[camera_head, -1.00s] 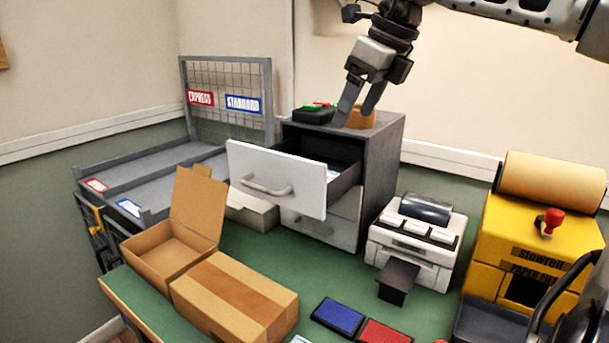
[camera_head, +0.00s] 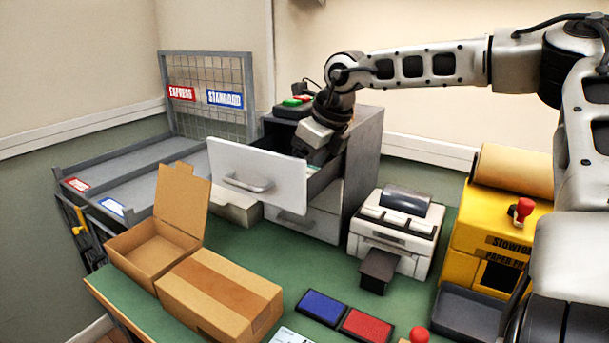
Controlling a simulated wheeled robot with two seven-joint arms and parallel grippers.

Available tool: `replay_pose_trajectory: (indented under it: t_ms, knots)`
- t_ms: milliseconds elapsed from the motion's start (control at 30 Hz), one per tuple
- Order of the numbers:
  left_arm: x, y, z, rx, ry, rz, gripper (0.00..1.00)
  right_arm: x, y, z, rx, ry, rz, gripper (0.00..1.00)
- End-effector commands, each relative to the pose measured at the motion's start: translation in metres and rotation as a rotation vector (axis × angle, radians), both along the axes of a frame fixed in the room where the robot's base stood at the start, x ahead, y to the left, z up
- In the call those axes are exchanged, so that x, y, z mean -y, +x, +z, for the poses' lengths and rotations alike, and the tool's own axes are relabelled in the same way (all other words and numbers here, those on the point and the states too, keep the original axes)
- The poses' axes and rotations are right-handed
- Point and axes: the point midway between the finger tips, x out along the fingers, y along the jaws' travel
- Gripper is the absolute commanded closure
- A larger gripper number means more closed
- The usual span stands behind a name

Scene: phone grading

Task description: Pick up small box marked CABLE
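No box with a readable CABLE mark shows in the view. The top drawer (camera_head: 258,177) of the grey cabinet (camera_head: 362,160) is pulled open, and its white front hides most of its inside. My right gripper (camera_head: 312,153) points down into the open drawer from above, behind the drawer front. Its fingertips are mostly hidden, so I cannot tell whether they are apart or hold anything. My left gripper is not in view.
An open cardboard box (camera_head: 135,255) and a closed one (camera_head: 215,300) stand at the front left. A white printer (camera_head: 395,230) and a yellow paper dispenser (camera_head: 470,235) stand right of the cabinet. Blue (camera_head: 322,307) and red (camera_head: 367,325) pads lie in front.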

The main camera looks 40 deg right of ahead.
Motion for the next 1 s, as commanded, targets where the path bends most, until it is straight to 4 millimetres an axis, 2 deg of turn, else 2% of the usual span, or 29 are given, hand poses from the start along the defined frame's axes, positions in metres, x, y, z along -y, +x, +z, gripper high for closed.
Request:
replay_pose_trajectory:
  t_ms: [267, 300, 400, 433, 767, 1000]
  knots:
    - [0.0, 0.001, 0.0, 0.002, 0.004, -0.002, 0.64, -0.001, 0.002, -0.005, 0.002, 0.0, 0.001, 0.25]
    - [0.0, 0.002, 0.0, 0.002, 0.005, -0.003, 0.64, -0.001, 0.002, -0.005, 0.002, 0.0, 0.001, 0.28]
    - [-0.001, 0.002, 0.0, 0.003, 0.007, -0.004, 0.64, -0.001, 0.002, -0.005, 0.002, -0.001, 0.001, 0.56]
    - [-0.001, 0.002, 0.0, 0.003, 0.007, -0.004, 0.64, -0.001, 0.002, -0.005, 0.002, -0.001, 0.001, 0.6]
    - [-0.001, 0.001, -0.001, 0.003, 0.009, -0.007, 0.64, -0.001, 0.003, -0.003, 0.003, -0.001, 0.001, 0.6]
    - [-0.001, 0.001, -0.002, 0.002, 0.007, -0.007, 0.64, -0.001, 0.003, 0.02, 0.007, -0.002, 0.002, 0.6]
